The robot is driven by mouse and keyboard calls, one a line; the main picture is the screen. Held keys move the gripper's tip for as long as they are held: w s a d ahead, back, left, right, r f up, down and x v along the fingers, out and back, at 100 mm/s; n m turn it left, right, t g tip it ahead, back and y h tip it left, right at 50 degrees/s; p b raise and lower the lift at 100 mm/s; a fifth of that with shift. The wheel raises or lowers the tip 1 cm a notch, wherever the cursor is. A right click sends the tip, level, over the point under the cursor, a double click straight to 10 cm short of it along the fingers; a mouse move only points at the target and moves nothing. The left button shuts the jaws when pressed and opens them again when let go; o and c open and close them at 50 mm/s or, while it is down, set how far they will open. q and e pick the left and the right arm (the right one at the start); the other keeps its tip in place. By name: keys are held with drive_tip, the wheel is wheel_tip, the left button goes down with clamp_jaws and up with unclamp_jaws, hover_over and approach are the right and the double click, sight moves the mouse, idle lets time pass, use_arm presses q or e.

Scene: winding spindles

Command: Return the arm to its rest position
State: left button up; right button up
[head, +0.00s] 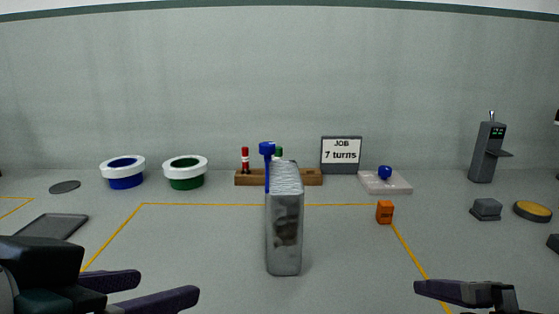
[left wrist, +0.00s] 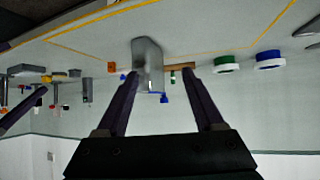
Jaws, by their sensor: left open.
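My left gripper (head: 167,284) is at the lower left of the head view, its two dark fingers spread apart with nothing between them. It stands apart from the grey metal block (head: 285,235), left of and nearer than it. The left wrist view is upside down and shows the open fingers (left wrist: 161,74) with the block (left wrist: 147,55) beyond them. A blue crank-like part (head: 267,150) shows at the block's far left. My right gripper (head: 450,292) is partly in the head view at the lower right; its jaw opening cannot be made out.
White-rimmed blue (head: 124,182) and green (head: 186,182) bowls are back left. A dark tray (head: 55,227) lies left, an orange block (head: 384,212) right. The table inside the yellow lines is mostly clear.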

use_arm(q)
drive_tip(key=s+a+r+g+y+p, duration=0.1)
drive_tip(key=s+a+r+g+p, duration=0.1)
drive_tip(key=s+p, duration=0.3)
drive_tip(key=s+a+r+n+g+y+p, duration=0.1)
drive_tip(key=s+a+r+g+p, duration=0.1)
drive_tip(key=s+r+g+p, duration=0.3)
drive_tip(key=s+a+y+p, duration=0.1)
drive_tip(key=s+a+p, duration=0.2)
drive_tip(key=s, duration=0.4)
use_arm(e)
drive_tip(key=s+d+r+m+g+y, duration=0.1)
drive_tip(key=s+d+r+m+g, duration=0.2)
drive_tip(key=s+r+m, duration=0.3)
drive_tip(key=s+d+r+m+g+y, duration=0.1)
drive_tip(key=s+d+r+m+g, duration=0.2)
drive_tip(key=s+m, duration=0.55)
use_arm(q)
wheel_tip(320, 180, up, 36)
drive_tip(key=p, duration=3.6)
drive_tip(key=shift+w+d, duration=0.15)
drive_tip(key=shift+d, duration=0.1)
use_arm(e)
wheel_tip(320, 180, up, 37)
drive_tip(key=w, duration=0.1)
drive_tip(key=shift+a+r+m, duration=0.15)
drive_tip(key=shift+a+m, duration=0.2)
drive_tip(key=shift+a, duration=0.1)
